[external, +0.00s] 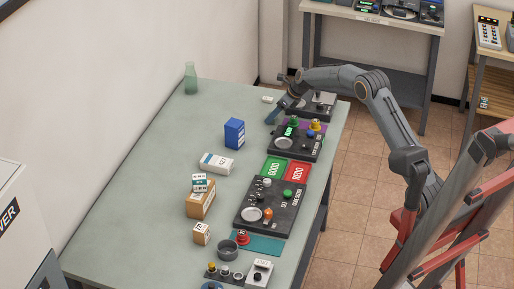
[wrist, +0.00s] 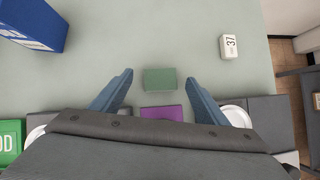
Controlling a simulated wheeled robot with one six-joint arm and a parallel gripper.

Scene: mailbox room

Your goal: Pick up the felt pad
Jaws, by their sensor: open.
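A small flat green rectangle, which looks like the felt pad (wrist: 160,79), lies on the grey-green table in the wrist view, between and slightly beyond my fingers. In the external view my gripper hides most or all of it. My gripper (wrist: 159,76) is open, with blue fingers spread to either side of the pad and nothing held. In the external view my gripper (external: 277,113) points down near the far right part of the table, beside the control panels. I cannot tell its exact height above the table.
A purple patch (wrist: 162,112) lies just nearer than the pad, close to dark control panels (external: 265,206) along the table's right edge. A blue box (external: 234,133) and a small white block (wrist: 229,46) stand nearby. The table's left side (external: 140,190) is clear.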

